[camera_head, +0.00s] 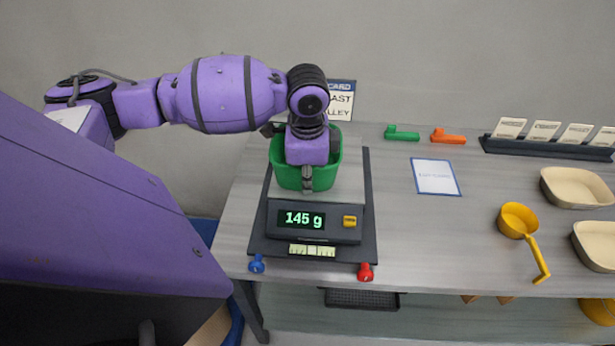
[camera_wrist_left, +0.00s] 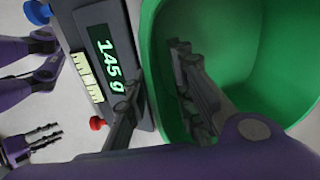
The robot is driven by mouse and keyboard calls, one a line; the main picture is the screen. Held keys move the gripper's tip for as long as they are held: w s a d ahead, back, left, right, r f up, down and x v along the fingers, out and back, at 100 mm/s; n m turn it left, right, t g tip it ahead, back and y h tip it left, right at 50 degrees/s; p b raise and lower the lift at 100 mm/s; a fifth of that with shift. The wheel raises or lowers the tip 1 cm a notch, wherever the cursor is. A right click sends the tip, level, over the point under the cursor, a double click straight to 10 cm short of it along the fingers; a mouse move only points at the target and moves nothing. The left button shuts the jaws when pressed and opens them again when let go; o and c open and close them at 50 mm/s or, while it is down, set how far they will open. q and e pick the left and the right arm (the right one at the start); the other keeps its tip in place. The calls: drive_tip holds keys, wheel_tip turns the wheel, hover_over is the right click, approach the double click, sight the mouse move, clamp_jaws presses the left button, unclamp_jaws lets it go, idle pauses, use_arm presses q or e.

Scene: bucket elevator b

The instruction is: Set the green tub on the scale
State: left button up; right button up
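The green tub (camera_head: 326,176) stands on the scale's pan (camera_head: 347,185), and the scale (camera_head: 255,240) reads 145 g. My left gripper (camera_head: 307,170) is over the tub's near wall. In the left wrist view one finger of this gripper (camera_wrist_left: 153,80) is inside the green tub (camera_wrist_left: 225,45) and the other is outside, with the wall between them. The fingers look spread, with a gap to the wall. The display also shows in the left wrist view (camera_wrist_left: 110,58). My right gripper (camera_wrist_left: 42,143) is small at the lower left there; its fingers look apart and empty.
A blue knob (camera_head: 257,264) and a red knob (camera_head: 365,272) sit at the scale's front corners. To the right are a white card (camera_head: 436,177), a yellow scoop (camera_head: 518,221), cream trays (camera_head: 577,188) and a card rack (camera_head: 545,148). Behind lie green (camera_head: 402,134) and orange (camera_head: 448,136) pieces.

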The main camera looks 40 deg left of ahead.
use_arm(q)
wheel_tip(320, 180, up, 12)
drive_tip(key=s, duration=0.1)
drive_tip(key=shift+d+p, duration=0.35)
drive_tip(key=shift+p, duration=0.05)
idle(0.3)
idle(0.4)
idle(0.7)
